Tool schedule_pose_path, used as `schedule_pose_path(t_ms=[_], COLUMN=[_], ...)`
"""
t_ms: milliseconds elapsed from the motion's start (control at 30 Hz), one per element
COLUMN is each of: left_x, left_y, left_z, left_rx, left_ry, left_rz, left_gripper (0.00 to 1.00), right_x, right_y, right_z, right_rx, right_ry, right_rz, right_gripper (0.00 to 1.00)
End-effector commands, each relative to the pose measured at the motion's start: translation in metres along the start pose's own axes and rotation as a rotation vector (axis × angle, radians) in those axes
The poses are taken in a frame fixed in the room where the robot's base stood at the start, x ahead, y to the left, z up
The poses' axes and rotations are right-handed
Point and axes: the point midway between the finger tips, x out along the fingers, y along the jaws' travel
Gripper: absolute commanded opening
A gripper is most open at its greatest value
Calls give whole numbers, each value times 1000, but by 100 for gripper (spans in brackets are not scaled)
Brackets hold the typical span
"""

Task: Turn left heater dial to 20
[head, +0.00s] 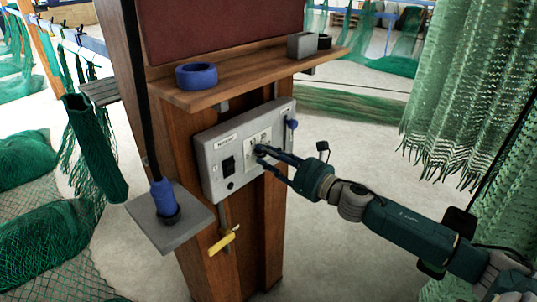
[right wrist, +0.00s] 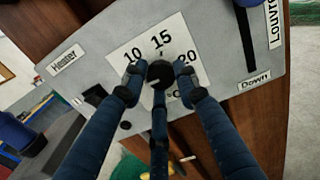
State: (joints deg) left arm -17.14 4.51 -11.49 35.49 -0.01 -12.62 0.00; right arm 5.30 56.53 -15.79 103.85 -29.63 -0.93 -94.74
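The heater dial is a small black knob (right wrist: 160,73) on a white scale plate (right wrist: 125,47) marked 10, 15 and 20. The plate is on a grey control panel (head: 213,142) labelled "Heater", fixed to a wooden post. The dial's pointer is too small to read surely. My right gripper (head: 264,158) is at the panel, and in the right wrist view its fingertips (right wrist: 159,72) stand on either side of the dial, with the third finger below. Whether they press on the knob cannot be told. My left gripper is out of view.
A black switch (head: 228,165) sits on the panel's left, and a blue-knobbed lever (head: 292,124) on its right, by the louver label. A wooden shelf (head: 250,75) with a blue ring (head: 196,75) juts out above. Green netting (head: 470,90) hangs at right.

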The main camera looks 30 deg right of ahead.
Motion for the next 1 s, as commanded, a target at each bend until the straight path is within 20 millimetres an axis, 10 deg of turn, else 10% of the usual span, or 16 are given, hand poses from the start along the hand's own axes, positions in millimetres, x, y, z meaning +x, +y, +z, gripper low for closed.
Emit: schedule_pose_path(t_ms=[1000], left_x=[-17], left_y=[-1], left_z=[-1], left_rx=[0], left_ry=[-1], left_rz=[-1], left_gripper=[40], right_x=[1], right_y=[-6], right_z=[9], right_rx=[553], right_ry=[-13], right_rz=[-4], right_gripper=[3])
